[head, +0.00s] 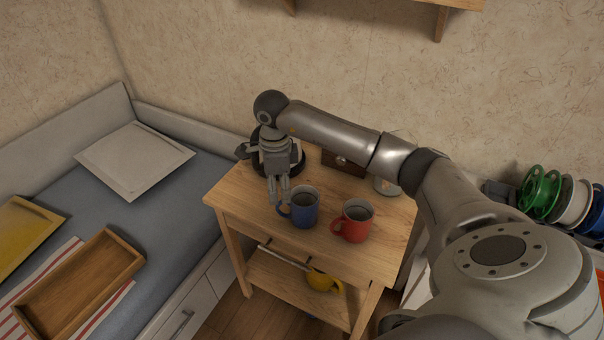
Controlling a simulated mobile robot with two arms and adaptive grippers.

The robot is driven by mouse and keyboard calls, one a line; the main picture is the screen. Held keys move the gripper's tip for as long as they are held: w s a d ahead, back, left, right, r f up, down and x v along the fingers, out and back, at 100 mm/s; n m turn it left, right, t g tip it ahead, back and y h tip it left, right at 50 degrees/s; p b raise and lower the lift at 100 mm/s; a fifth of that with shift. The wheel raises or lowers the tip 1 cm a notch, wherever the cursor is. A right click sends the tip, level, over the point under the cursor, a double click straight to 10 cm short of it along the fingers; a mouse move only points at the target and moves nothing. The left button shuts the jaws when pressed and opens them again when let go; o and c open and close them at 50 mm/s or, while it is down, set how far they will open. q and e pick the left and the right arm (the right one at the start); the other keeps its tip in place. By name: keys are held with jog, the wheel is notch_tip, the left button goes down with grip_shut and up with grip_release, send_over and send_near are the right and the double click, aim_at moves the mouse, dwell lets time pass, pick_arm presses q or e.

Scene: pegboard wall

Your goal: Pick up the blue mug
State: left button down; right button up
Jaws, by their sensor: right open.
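The blue mug (305,212) stands upright on the wooden side table (238,199), with its handle on its left side. My right gripper (279,200) points down just left of the mug, close to its handle. Its jaws are open, and I see nothing held in them. I cannot tell whether the fingers touch the handle. My left gripper is not in view.
A red mug (353,221) stands right of the blue mug. A glass jar (387,182) and a dark wooden box (343,163) are behind, partly hidden by my right arm. A yellow mug (322,281) sits on the lower shelf. Bare tabletop lies to the left.

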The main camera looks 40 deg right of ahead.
aim_at(281, 203)
jog(key=f, duration=0.2)
jog(key=s+f+p, duration=0.1)
jog(key=f, duration=0.1)
jog(key=shift+a, duration=0.1)
jog(key=shift+w+f, duration=0.1)
jog(key=shift+f, duration=0.55)
grip_shut()
jog(key=shift+r, duration=0.1)
